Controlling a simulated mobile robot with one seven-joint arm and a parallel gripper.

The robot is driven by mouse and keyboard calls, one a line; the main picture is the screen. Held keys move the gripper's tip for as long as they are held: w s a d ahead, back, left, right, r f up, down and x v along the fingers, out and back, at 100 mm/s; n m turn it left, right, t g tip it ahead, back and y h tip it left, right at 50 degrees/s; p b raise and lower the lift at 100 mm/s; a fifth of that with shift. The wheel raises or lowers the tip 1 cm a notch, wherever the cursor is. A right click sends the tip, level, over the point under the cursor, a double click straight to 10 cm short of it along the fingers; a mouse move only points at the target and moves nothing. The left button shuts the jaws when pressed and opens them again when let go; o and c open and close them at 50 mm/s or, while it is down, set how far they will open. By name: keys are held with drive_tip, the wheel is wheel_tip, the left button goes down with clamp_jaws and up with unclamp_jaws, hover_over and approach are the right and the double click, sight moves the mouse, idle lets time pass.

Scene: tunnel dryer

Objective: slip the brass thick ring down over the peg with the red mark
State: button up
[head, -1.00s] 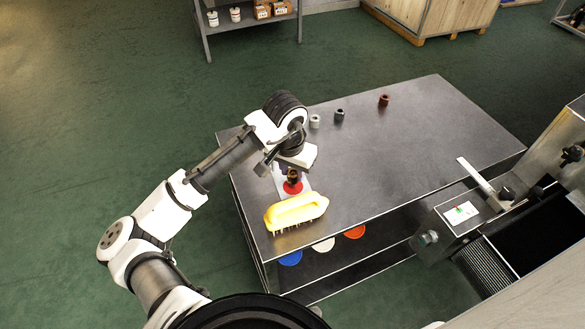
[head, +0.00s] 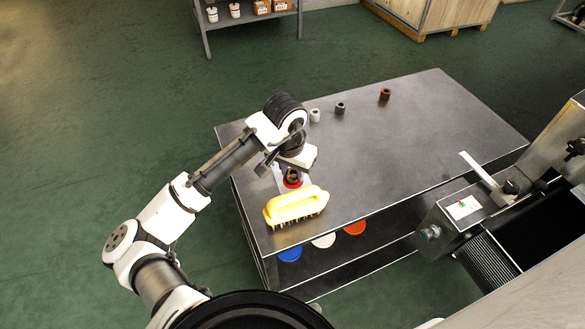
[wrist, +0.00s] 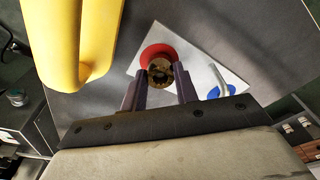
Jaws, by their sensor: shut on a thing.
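The brass thick ring (wrist: 159,75) is held between the two fingers of my gripper (wrist: 160,70). In the head view the ring (head: 293,176) is just under my wrist, low over the red mark (head: 292,184). In the wrist view the red mark (wrist: 158,52) shows as a disc on a white plate (wrist: 200,62), partly covered by the ring. The peg on the red mark is hidden by the ring and fingers. I cannot tell whether the ring is around it. A grey peg (wrist: 217,74) stands on a blue mark (wrist: 221,91) to the right.
A yellow brush (head: 296,206) lies close to the plate, at the table's (head: 420,130) near left edge. A white ring (head: 314,115), a dark grey ring (head: 340,108) and a red-brown ring (head: 384,94) stand farther back. The table's right part is clear.

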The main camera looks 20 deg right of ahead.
sight(289, 187)
drive_tip(key=shift+f, duration=0.25)
drive_tip(key=o, duration=1.1)
drive_tip(key=shift+o, duration=0.2)
wheel_tip(289, 187, up, 14)
drive_tip(key=s+a, duration=0.1)
drive_tip(key=shift+s+a, duration=0.2)
drive_tip(key=shift+a, duration=0.05)
drive_tip(key=shift+f, duration=0.1)
